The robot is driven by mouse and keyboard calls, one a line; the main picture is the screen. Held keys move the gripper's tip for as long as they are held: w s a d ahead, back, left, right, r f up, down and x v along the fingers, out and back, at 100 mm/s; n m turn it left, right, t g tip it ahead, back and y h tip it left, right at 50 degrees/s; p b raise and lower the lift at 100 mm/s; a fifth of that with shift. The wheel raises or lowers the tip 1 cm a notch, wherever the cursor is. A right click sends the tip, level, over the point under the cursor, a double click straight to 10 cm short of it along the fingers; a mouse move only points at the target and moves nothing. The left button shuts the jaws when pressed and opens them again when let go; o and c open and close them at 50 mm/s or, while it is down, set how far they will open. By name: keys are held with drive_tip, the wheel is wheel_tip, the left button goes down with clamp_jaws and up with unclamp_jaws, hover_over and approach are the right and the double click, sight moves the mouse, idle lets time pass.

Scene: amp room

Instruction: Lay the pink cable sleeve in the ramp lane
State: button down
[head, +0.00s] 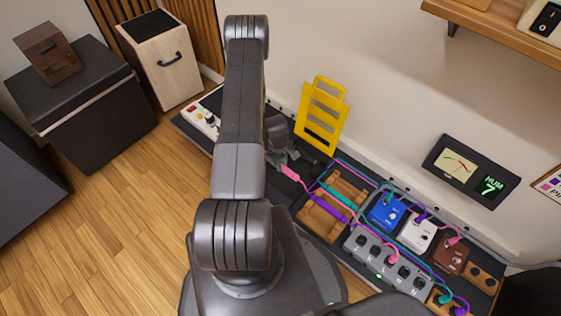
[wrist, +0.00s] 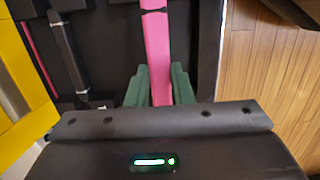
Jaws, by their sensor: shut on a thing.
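The pink cable sleeve (head: 291,174) is between the jaws of my gripper (head: 281,159), beside the wooden ramp (head: 318,222). In the wrist view the sleeve (wrist: 156,40) runs lengthwise between the two green fingertips (wrist: 159,88), which are shut on it. It has a dark band near the top of that view. On the ramp lie a teal sleeve (head: 342,196) and a purple sleeve (head: 333,205). My arm hides part of the board left of the ramp. I cannot tell whether the pink sleeve touches the board.
A yellow slotted panel (head: 322,114) stands behind my gripper, near the wall. Blue (head: 386,213), white (head: 417,235) and brown (head: 450,257) pedals with cables sit right of the ramp, behind a grey switch unit (head: 385,262). A white power box (head: 200,118) is at the board's left end.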

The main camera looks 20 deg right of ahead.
drive_tip(key=shift+f+b, duration=1.2)
drive_tip(key=shift+f, duration=1.35)
drive_tip(key=shift+f+b, duration=1.9)
drive_tip(key=shift+b, duration=0.1)
drive_tip(key=c, duration=1.2)
unclamp_jaws()
drive_tip(key=shift+r, duration=0.1)
drive_tip(key=r+p, duration=0.1)
drive_tip(key=r, duration=0.3)
drive_tip(key=w+r+p, duration=0.1)
drive_tip(key=r, duration=0.4)
drive_tip(key=a+r+p, duration=0.1)
drive_tip(key=r, duration=0.3)
drive_tip(key=shift+w+r+p, duration=0.25)
drive_tip(key=shift+p, duration=0.1)
